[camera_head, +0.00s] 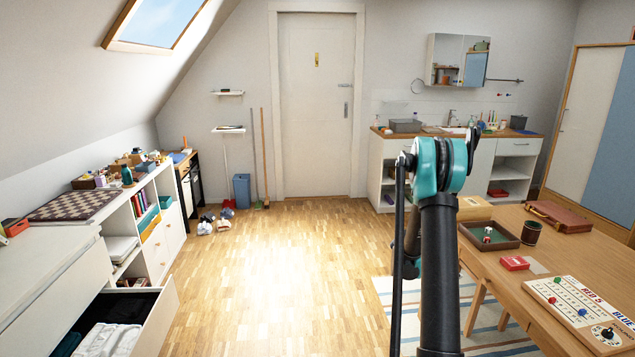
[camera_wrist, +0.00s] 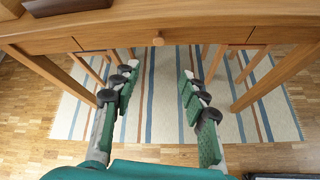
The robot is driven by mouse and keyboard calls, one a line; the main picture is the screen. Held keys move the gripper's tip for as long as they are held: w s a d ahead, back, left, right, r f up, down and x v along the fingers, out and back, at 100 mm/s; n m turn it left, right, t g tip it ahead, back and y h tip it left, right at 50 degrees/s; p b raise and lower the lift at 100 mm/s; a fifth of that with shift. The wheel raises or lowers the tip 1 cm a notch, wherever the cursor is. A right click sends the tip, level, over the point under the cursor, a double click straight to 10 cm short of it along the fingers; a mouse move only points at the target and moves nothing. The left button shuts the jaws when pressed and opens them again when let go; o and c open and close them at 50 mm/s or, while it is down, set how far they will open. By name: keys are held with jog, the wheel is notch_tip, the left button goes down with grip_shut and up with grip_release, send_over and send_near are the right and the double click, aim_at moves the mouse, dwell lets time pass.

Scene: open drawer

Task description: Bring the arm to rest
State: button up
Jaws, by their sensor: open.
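My arm rises in the middle right of the head view, with its teal joint at the top. My gripper (camera_wrist: 157,90) shows in the wrist view with its two green-padded fingers spread wide apart and nothing between them. It faces the wooden table (camera_wrist: 215,25), with the table's drawer front and round knob beyond the fingertips. The table also shows at the right of the head view (camera_head: 490,262). My gripper does not show clearly in the head view.
An open drawer (camera_head: 160,325) with folded cloth juts out at the lower left. The floor (camera_head: 270,270) in the middle is clear.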

jog(key=s+a+r+m+t+y, duration=0.1)
jog(key=s+a+r+m+y, duration=0.25)
jog(key=s+a+r, duration=0.35)
jog(key=s+a+m+t+y, duration=0.1)
jog(key=s+a+m+y, duration=0.7)
jog(key=s+a, duration=1.7)
jog(key=m, duration=0.4)
jog(key=shift+f, duration=0.35)
jog(key=shift+m, duration=0.25)
